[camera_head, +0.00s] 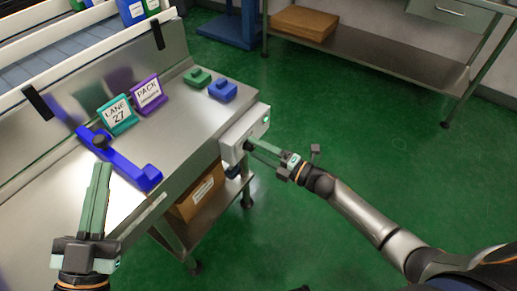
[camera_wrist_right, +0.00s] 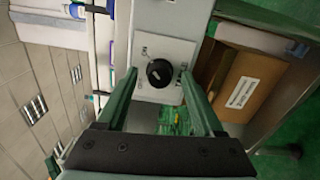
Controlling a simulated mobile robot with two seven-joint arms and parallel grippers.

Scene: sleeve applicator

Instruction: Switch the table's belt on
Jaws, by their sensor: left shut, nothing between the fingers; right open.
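A pale grey control box (camera_head: 236,134) is fixed at the right end of the steel table (camera_head: 182,135). In the right wrist view its face (camera_wrist_right: 150,94) carries a round black knob (camera_wrist_right: 159,73) with a light pointer mark. My right gripper (camera_head: 257,153) is open in front of this face. In the wrist view its two green fingers stand on either side of the knob, with no clear contact visible. My left gripper (camera_head: 104,168) is shut and empty above the near left part of the table, close to a blue bracket-like part (camera_head: 122,160).
Teal "LANE 27" (camera_head: 117,113) and purple "PACK" (camera_head: 148,94) signs stand on the table. Green (camera_head: 197,77) and blue (camera_head: 222,89) blocks sit near its far right edge. A cardboard box (camera_head: 200,192) is on the shelf below.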

